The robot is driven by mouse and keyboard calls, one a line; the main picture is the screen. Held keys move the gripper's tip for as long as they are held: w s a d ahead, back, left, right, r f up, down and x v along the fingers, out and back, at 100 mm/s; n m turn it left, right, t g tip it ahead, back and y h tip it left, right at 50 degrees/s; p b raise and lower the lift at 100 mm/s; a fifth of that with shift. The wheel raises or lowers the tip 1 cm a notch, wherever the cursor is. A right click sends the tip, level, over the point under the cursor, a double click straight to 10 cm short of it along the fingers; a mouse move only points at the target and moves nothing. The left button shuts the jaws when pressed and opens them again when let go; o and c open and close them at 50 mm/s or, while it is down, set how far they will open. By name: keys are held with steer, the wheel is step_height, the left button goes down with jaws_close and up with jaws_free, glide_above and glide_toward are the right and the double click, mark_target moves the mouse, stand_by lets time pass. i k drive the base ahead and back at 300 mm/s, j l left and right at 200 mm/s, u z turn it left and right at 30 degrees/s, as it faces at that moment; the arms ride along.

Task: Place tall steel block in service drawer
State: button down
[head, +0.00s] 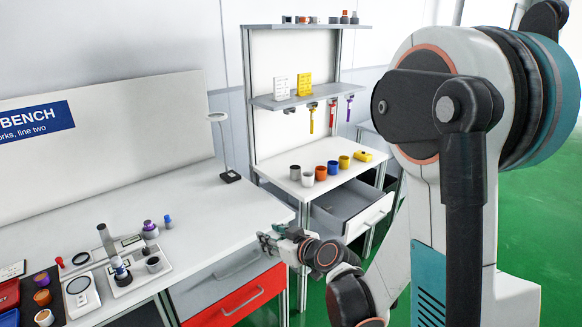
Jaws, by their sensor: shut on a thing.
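My gripper (267,240) is at the front right corner of the long white bench, just past its edge. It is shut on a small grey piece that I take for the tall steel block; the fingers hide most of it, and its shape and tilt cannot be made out. A grey drawer (325,222) stands pulled out under the back workbench, behind and right of my gripper, with its inside showing. A red-fronted drawer (245,297) and a grey drawer above it sit under the long bench, below and left of my gripper. No label shows which is the service drawer.
Several coloured cups and a yellow item (363,156) stand on the back workbench (290,167). A desk lamp (229,177) stands on the long bench (205,225). A grey post (106,242), jars and a dark tray crowd its left. The bench's right part is clear.

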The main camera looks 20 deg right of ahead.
mark_target(348, 202)
steer(key=i+j+z, duration=0.2)
steer(key=i+z, duration=0.2)
steer(key=i+j+z, duration=0.3)
steer(key=z, duration=0.15)
steer(key=i+j+z, duration=0.6)
steer(key=j+z, duration=0.25)
steer(key=i+j, duration=0.1)
steer(key=j, duration=0.25)
steer(key=z, duration=0.05)
